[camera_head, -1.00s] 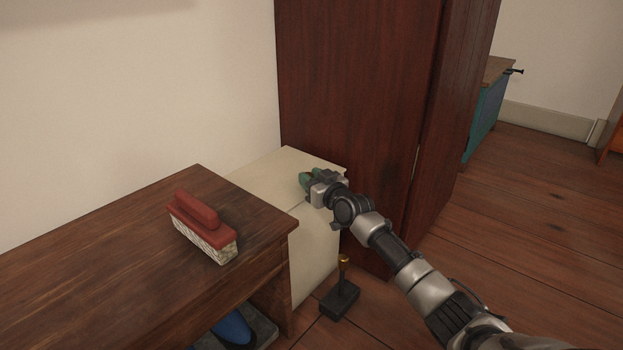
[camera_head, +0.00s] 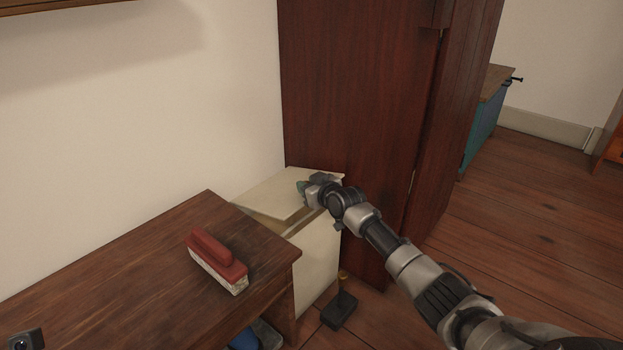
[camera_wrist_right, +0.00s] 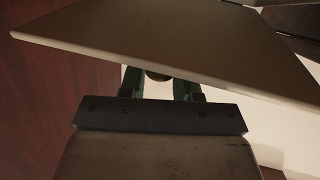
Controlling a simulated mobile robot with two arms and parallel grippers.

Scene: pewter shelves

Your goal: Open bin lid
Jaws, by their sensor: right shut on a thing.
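The cream bin (camera_head: 318,262) stands between the wooden bench and the dark red cabinet. Its lid (camera_head: 279,194) is tilted up, with a dark gap between it and the bin's front wall. My right gripper (camera_head: 303,189) is at the lid's front right part. In the right wrist view the lid (camera_wrist_right: 190,50) spans the top, and the green fingers of my right gripper (camera_wrist_right: 159,80) are shut on a small rounded knob (camera_wrist_right: 158,76), partly hidden at the lid's edge.
A red-backed brush (camera_head: 216,262) lies on the wooden bench (camera_head: 130,270) left of the bin. The dark red cabinet (camera_head: 350,90) rises close behind the bin. A dark block with a handle (camera_head: 339,309) is on the floor in front. Floor at right is clear.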

